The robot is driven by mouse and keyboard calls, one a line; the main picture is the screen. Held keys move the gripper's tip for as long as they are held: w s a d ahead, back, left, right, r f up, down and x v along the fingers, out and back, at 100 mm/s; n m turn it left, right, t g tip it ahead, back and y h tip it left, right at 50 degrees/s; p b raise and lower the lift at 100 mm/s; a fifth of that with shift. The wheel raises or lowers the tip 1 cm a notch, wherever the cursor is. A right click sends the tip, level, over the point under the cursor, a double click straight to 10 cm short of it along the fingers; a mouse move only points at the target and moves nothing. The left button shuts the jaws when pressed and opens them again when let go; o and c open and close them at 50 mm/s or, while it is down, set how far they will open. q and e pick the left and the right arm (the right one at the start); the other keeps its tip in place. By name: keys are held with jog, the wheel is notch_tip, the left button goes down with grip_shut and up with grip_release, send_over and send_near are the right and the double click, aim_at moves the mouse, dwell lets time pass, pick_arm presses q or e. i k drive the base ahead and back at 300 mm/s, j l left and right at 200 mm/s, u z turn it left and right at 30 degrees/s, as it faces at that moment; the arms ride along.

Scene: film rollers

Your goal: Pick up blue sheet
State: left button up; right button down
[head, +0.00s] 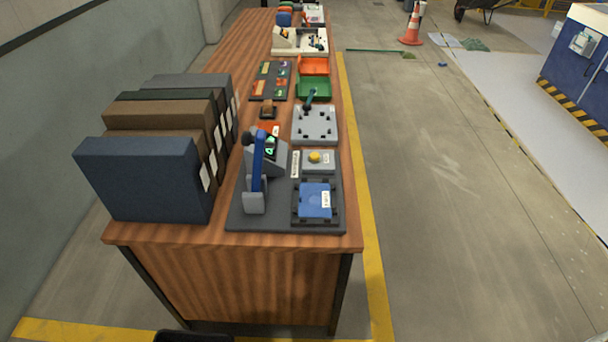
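A flat blue sheet (313,201) with a white label lies in a dark square holder (298,212) on the near right part of the wooden workbench (230,275). The holder sits on a dark grey base plate (262,223). A narrow upright blue piece (257,162) stands in a grey stand (255,202) to its left; I cannot tell whether it is also a sheet. Neither of my grippers is recognisable in the head view.
Large dark blue and brown binder-like blocks (140,175) line the bench's left side. A grey panel with a yellow button (315,157) is behind the holder. Green (313,88) and orange (314,66) trays are farther back. The floor right of the bench is mostly clear.

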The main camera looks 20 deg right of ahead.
aim_at(314, 199)
jog(key=i+l, duration=0.15)
jog(key=l, duration=0.3)
jog(key=i+l+u, duration=0.15)
jog(key=l, duration=0.25)
jog(key=i+l, duration=0.2)
jog(key=l, duration=0.25)
jog(key=i+l+u, duration=0.1)
jog(key=l, duration=0.4)
jog(key=i+l+u, duration=0.1)
jog(key=l, duration=0.35)
jog(key=i+l, duration=0.2)
jog(key=l, duration=0.25)
jog(key=i+l+u, duration=0.1)
jog(key=l, duration=0.4)
jog(key=i+l, duration=0.55)
jog(key=k+u, duration=0.1)
jog(key=u, duration=1.9)
jog(key=z, duration=1.05)
